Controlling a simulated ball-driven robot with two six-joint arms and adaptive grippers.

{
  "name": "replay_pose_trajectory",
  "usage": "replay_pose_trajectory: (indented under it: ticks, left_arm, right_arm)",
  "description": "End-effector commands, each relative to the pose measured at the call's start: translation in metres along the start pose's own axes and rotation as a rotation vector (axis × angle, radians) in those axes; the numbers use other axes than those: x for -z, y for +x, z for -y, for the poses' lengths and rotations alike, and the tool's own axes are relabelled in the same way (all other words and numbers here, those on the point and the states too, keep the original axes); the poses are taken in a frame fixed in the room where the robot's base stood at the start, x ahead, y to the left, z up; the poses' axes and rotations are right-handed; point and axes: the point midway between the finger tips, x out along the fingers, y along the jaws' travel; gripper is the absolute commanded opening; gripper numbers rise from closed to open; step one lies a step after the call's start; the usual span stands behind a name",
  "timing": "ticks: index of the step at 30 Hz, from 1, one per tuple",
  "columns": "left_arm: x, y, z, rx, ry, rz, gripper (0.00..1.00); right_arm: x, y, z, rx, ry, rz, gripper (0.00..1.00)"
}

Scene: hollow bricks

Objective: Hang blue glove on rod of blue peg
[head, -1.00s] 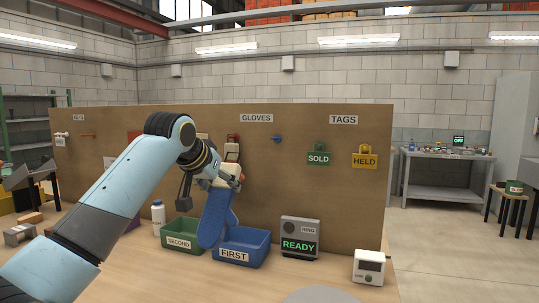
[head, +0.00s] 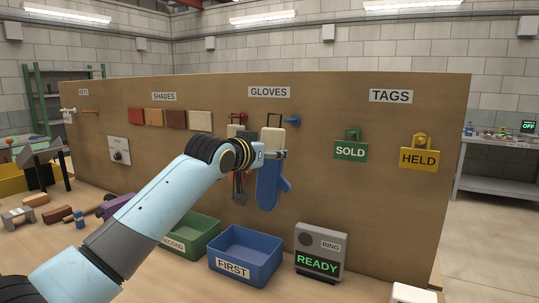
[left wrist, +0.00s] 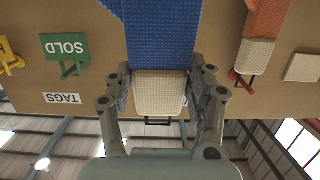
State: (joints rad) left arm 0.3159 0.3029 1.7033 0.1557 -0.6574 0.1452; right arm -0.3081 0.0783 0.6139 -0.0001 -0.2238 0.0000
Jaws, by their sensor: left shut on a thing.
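The blue glove (head: 270,182) hangs upright, cream cuff up, in front of the board under the GLOVES sign. My left gripper (head: 278,155) is shut on its cuff; in the left wrist view the fingers (left wrist: 160,95) press the cream cuff (left wrist: 158,88) from both sides. A dark hanging loop (left wrist: 158,122) sticks out past the cuff. The blue peg (head: 293,121) stands out from the board just right of the loop in the head view and looks bare. The left wrist view does not show the blue peg. My right gripper is not in view.
SOLD (head: 350,152) and HELD (head: 418,157) tags hang to the right. Below stand the blue FIRST bin (head: 232,268), the green SECOND bin (head: 200,235) and the READY box (head: 318,255).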

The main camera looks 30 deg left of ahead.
Motion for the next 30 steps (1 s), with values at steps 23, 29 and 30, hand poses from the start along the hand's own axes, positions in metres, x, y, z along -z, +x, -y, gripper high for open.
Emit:
replay_pose_trajectory:
  ticks: [23,29,30]
  left_arm:
    - [0.005,0.052,0.0,0.0,-0.001,-0.001,0.21]
    - [0.006,0.065,0.0,0.0,-0.001,-0.001,0.21]
    - [0.007,0.068,0.0,0.0,-0.001,-0.002,0.21]
  right_arm:
    - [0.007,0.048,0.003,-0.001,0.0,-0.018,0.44]
    - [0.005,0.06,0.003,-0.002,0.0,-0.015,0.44]
    - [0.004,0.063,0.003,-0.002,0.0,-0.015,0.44]
